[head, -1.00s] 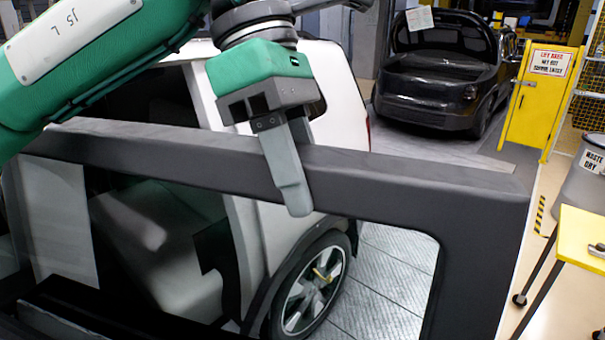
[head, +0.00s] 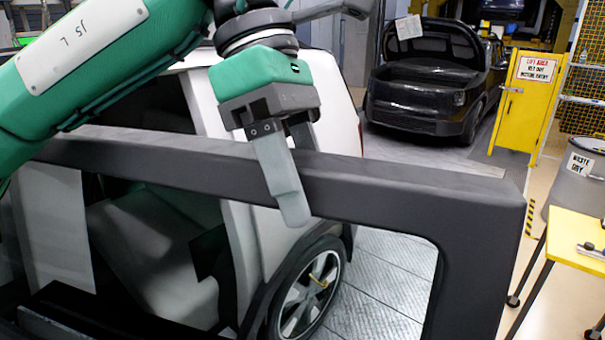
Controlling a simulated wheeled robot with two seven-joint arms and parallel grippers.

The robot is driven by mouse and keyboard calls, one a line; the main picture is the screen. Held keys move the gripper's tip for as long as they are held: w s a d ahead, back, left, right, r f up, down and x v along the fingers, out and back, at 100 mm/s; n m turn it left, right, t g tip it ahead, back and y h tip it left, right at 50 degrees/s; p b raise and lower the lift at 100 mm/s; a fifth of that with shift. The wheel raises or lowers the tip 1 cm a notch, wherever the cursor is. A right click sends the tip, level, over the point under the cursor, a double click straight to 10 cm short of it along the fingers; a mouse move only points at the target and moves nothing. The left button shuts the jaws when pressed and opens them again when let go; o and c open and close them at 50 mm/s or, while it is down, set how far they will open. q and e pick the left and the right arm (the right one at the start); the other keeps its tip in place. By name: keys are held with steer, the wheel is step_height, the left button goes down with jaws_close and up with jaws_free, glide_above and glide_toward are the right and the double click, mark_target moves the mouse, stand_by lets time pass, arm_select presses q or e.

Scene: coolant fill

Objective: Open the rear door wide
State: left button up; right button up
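The rear door (head: 400,189) stands swung out from the white car (head: 335,110), and its dark window frame crosses the head view from left to right. Through the window opening I see the car's seat (head: 150,250) and rear wheel (head: 308,292). My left gripper (head: 292,205) is over the top rail of the door, with a grey finger hanging down in front of the rail's near face. A second finger shows partly behind it; whether they close on the rail cannot be told. My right gripper is not in view.
A black car (head: 430,85) with its hood raised stands behind. A yellow cabinet (head: 524,100) with a sign, a grey waste bin (head: 577,180) and a yellow cart (head: 575,240) are at the right. Floor between door and black car looks clear.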

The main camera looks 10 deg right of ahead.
arm_select(q)
steer(key=shift+f, duration=0.1)
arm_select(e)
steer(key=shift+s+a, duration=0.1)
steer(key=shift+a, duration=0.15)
arm_select(q)
steer(key=shift+w, duration=0.1)
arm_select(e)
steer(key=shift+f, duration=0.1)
arm_select(q)
steer(key=shift+w+r, duration=0.1)
steer(key=shift+r, duration=0.2)
steer(key=b+v, duration=0.1)
steer(key=v, duration=1.2)
steer(key=shift+r, duration=0.15)
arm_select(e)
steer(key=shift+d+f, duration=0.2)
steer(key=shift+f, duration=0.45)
